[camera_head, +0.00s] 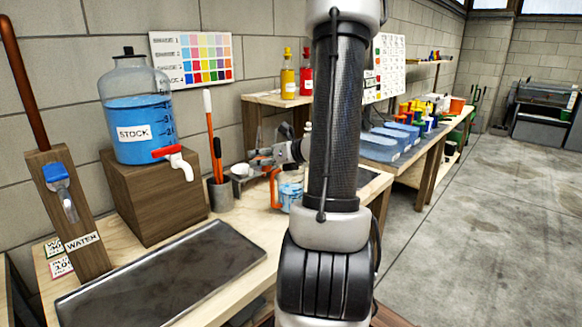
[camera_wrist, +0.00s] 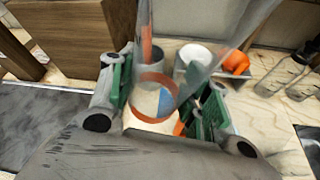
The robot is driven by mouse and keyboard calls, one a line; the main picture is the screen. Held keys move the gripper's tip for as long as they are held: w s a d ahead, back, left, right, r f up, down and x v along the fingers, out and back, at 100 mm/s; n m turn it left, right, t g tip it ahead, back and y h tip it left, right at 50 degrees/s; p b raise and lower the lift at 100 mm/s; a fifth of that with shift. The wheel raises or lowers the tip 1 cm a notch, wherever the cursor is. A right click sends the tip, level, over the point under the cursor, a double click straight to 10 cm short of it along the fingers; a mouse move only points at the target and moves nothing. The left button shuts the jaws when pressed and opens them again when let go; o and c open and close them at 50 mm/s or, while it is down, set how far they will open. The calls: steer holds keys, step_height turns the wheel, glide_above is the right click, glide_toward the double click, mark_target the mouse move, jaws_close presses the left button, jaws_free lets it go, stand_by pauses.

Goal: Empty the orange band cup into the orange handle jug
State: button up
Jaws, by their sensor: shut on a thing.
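My gripper (camera_wrist: 163,98) is shut on the clear orange band cup (camera_wrist: 154,80) in the wrist view, with a green-padded finger on each side of it. Blue shows through the cup, but I cannot tell whether it is in the cup or beyond it. In the head view my gripper (camera_head: 264,160) is above and beside the orange handle jug (camera_head: 290,195), partly behind my arm. The jug stands on the bench with blue liquid in it and its orange handle to the left. The cup's tilt and contents are not clear.
A stock bottle (camera_head: 136,112) with a tap sits on a wooden block (camera_head: 160,195) at left. A pen pot (camera_head: 220,195) stands left of the jug. A dark tray (camera_head: 165,275) lies in front. A white cup (camera_wrist: 194,55) and an orange item (camera_wrist: 237,63) are close by.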

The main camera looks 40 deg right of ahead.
mark_target(267, 143)
steer(key=shift+a+r+n+h, duration=0.2)
steer(key=shift+n+h, duration=0.1)
steer(key=shift+n, duration=0.1)
steer(key=shift+f+n+h+b, duration=0.25)
steer(key=shift+n+h+b, duration=0.05)
steer(key=shift+n, duration=0.2)
steer(key=shift+r, duration=2.45)
